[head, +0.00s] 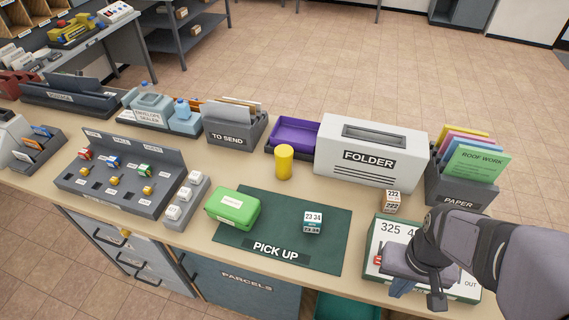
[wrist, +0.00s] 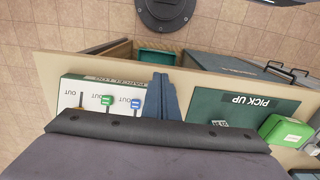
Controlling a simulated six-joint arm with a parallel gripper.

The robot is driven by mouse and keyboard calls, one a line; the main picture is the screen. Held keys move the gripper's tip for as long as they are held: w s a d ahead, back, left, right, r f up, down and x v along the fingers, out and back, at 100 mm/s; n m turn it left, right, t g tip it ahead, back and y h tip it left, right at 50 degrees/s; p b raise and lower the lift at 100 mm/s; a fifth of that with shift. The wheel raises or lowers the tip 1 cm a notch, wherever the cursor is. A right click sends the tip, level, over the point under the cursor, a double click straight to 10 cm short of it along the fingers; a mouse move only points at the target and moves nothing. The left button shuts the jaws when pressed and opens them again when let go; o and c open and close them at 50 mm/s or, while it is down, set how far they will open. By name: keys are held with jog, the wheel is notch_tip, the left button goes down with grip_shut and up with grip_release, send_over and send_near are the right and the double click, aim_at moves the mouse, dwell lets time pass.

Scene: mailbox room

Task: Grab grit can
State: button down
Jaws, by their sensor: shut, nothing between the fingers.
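A plain yellow can (head: 284,161) stands upright on the counter, behind the green PICK UP mat (head: 232,238) and in front of the purple tray. I see no label on it, so I cannot confirm it is the grit can. It does not show in the wrist view. My gripper (head: 402,288) is over the white board at the right front, well to the right of the can. Its blue-grey fingers (wrist: 165,90) are together in the wrist view, with nothing between them.
A green box (head: 232,208) and a small labelled block (head: 313,222) sit at the mat. The purple tray (head: 293,134) and white FOLDER machine (head: 370,153) stand behind the can. Another small block (head: 392,201) is near the white board (head: 391,232). The counter around the can's front is clear.

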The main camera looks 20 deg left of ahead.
jog(key=c, duration=0.8)
grip_release()
jog(key=shift+o, duration=0.2)
